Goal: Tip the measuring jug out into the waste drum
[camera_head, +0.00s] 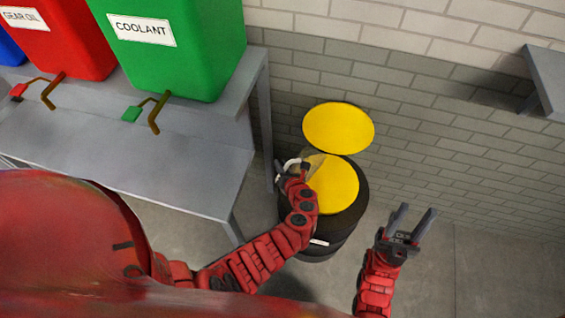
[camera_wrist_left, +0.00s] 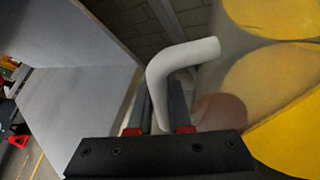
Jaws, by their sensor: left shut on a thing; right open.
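The measuring jug (camera_head: 314,161) is clear, with a white handle that shows large in the left wrist view (camera_wrist_left: 182,58). My left gripper (camera_head: 292,172) is shut on this handle. The jug is above the left edge of the waste drum (camera_head: 346,222), a black drum with a yellow round top face. Its tilt is hard to judge. A reddish-brown patch shows through the jug in the left wrist view; I cannot tell whether it is liquid. My right gripper (camera_head: 415,212) is open and empty, to the right of the drum.
A yellow disc (camera_head: 338,127) stands behind the drum by the brick wall. A grey bench (camera_head: 190,180) is to the left, with a green coolant tank (camera_head: 185,60) and a red gear oil tank (camera_head: 65,45) above it. Floor right of the drum is clear.

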